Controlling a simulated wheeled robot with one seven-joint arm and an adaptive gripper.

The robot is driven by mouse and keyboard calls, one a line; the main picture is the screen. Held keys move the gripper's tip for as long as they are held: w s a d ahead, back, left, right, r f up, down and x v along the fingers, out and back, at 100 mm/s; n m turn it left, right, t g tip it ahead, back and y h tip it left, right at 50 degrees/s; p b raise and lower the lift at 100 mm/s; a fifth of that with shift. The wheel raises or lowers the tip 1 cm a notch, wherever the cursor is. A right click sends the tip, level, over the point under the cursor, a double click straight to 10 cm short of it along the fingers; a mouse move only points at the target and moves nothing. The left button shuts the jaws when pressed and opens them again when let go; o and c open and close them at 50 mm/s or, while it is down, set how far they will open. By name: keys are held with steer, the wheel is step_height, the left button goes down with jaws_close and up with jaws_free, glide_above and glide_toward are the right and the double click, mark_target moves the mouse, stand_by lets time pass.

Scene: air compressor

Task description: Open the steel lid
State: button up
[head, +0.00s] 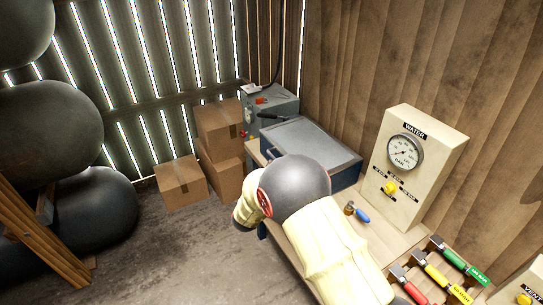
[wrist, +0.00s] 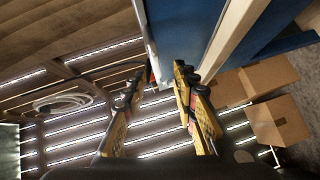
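The steel lid (head: 312,143) is the flat grey top of a blue-sided box on the workbench in the head view. It lies flat and looks shut. In the wrist view, a pale edge of the box or lid (wrist: 151,45) runs down toward my gripper (wrist: 160,75), beside a blue side face. My gripper's two yellow-black fingers are spread apart, with the lower end of that edge between or just beyond the tips. I cannot tell whether a finger touches it. In the head view, my arm hides the gripper and the box's near-left corner.
A grey machine (head: 270,112) stands behind the box. A cream gauge panel (head: 425,165) stands to the right. A blue-handled tool (head: 361,214) and several coloured handles (head: 445,275) are on the bench. Cardboard boxes (head: 181,183) sit on the floor at left.

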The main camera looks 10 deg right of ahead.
mark_target(273, 158)
steer(key=shift+n, duration=0.5)
steer(key=b+x, duration=0.1)
steer(key=x, duration=0.7)
steer(key=shift+r+b, duration=0.25)
steer(key=shift+b, duration=0.1)
steer(key=shift+c, duration=0.7)
steer(key=shift+s, duration=0.1)
jaws_close()
